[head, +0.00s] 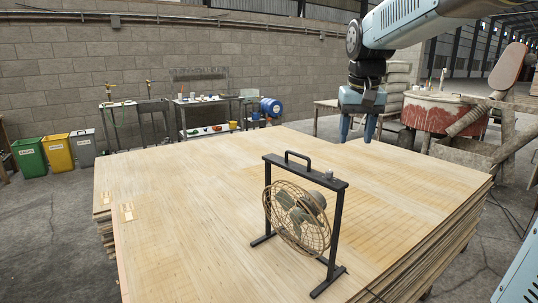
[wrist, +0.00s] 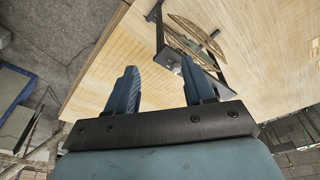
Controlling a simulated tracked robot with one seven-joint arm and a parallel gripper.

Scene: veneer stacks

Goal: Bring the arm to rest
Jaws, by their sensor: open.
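My gripper (head: 358,133) hangs from my arm at the upper right of the head view, above the far right part of the veneer stack (head: 180,200). Its two blue fingers point down and are apart, with nothing between them. In the wrist view my gripper (wrist: 160,90) is also open and empty, over the pale veneer (wrist: 100,85). The gripper is clear of the fan and appears to be above the veneer surface; the exact height is hard to tell.
A caged fan (head: 297,215) in a black frame with a top handle stands upright on the stack, nearer the camera than the gripper. Behind stand work tables (head: 205,100), a blue barrel (head: 270,107), bins (head: 58,153) and a red tub (head: 435,112). The stack's left part is mostly clear.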

